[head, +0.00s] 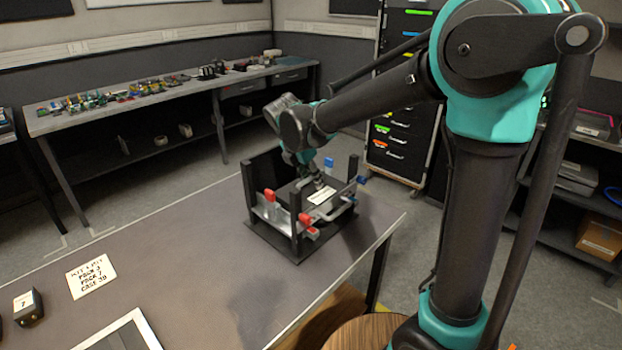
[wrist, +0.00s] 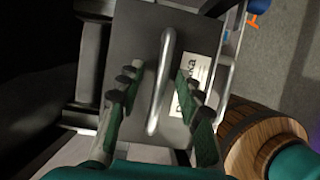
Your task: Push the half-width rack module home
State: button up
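The rack (head: 296,222) is a dark open frame with upright posts, standing at the far right end of the table. The half-width module (head: 309,190) sits inside it, a dark panel with a white label (head: 321,195). In the wrist view the module's grey face (wrist: 141,32) carries a metal bar handle (wrist: 161,85) and the label (wrist: 192,84). My gripper (head: 317,182) is over the module. In the wrist view its fingers (wrist: 156,80) are spread on either side of the handle, with gaps. How deep the module sits cannot be told.
A written card (head: 91,276), a small black block (head: 28,306) and a white-edged frame (head: 125,332) lie on the table (head: 190,265).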

grip_shut()
jog(key=shift+o, duration=0.4)
grip_release()
jog(key=v, duration=1.2)
jog(key=shift+s, duration=0.1)
